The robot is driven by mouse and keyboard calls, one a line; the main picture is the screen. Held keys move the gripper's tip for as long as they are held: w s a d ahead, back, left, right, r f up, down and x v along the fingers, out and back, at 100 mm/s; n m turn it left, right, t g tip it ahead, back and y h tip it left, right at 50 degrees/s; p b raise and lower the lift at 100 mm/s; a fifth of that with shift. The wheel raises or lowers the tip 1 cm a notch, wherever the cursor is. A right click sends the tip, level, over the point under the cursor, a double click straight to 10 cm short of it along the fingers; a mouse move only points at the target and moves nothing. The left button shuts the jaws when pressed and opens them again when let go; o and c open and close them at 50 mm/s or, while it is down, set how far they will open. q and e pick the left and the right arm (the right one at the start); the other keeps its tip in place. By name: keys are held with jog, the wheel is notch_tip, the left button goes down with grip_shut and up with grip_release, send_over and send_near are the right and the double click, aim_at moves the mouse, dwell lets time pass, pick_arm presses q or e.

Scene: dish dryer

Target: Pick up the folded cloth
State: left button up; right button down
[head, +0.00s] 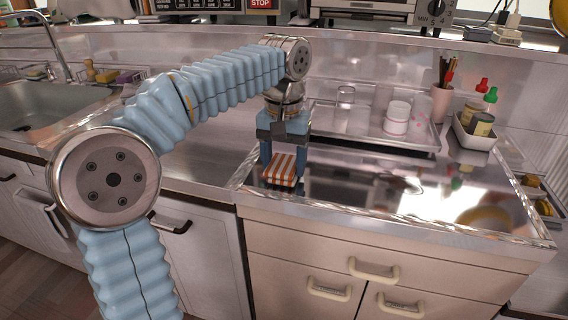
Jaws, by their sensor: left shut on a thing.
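The folded cloth (281,170) has orange and white stripes. It is at the left part of the shiny steel counter in the head view. My left gripper (284,162) points down over it, with one finger on each side. It is shut on the cloth. I cannot tell whether the cloth still touches the counter. My right gripper is not in view.
Behind the gripper a metal tray (372,143) holds a glass (345,97) and white cups (397,117). A white caddy (474,133) with bottles and a pink utensil cup (441,103) stand at the right. A sink (45,108) is at the far left. The front right counter is clear.

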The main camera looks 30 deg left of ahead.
aim_at(284, 164)
pick_arm(q)
notch_tip(284, 164, up, 3)
jog(key=shift+r, duration=0.1)
jog(key=s+a+r, duration=0.3)
jog(key=s+r, duration=0.6)
jog(key=s, duration=0.4)
jog(key=shift+s+a+r, duration=0.15)
jog(key=shift+s, duration=0.2)
